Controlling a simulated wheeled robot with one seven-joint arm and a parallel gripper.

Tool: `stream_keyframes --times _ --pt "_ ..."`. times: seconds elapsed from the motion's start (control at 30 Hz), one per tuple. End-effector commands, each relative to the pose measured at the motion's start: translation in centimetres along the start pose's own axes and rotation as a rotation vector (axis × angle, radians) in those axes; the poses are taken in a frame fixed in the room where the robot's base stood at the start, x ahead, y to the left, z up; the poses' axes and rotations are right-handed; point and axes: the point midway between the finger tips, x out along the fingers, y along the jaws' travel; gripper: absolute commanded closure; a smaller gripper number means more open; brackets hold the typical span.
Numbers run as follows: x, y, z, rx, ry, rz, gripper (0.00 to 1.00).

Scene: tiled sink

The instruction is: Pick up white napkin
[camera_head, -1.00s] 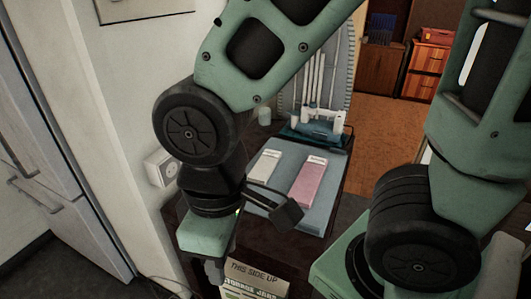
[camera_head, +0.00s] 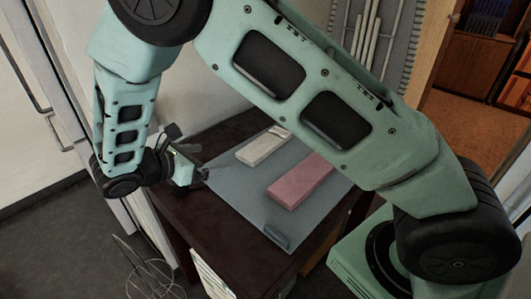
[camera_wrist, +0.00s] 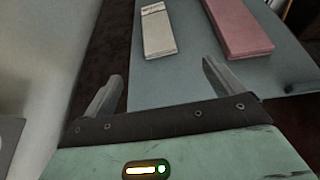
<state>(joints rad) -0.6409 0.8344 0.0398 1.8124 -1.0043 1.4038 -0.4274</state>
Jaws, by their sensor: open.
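The white napkin (camera_head: 261,149) is a flat, folded strip lying on the grey mat (camera_head: 234,190), near its back left edge in the head view. In the wrist view the napkin (camera_wrist: 159,35) lies ahead of the fingers, with a band near its far end. My gripper (camera_head: 203,173) is at the left edge of the mat, left of the napkin and apart from it. In the wrist view my gripper (camera_wrist: 162,69) is open, with nothing between its fingers, and the napkin is beyond the gap between them.
A pink folded cloth (camera_head: 300,182) lies parallel to the napkin on its right, with a gap between. The mat covers much of a dark table (camera_head: 180,211). A wall is close on the left in the wrist view. A wire object (camera_head: 150,278) stands on the floor.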

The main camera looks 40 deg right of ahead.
Motion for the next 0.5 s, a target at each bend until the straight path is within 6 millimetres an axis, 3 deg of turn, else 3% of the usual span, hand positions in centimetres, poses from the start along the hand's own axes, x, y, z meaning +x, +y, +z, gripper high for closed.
stream_keyframes --times 0.17,0.5 --pt "1.6 0.9 -0.3 -0.022 -0.048 0.020 0.06" --pt "8.6 0.9 0.0 -0.021 -0.046 0.017 0.06"
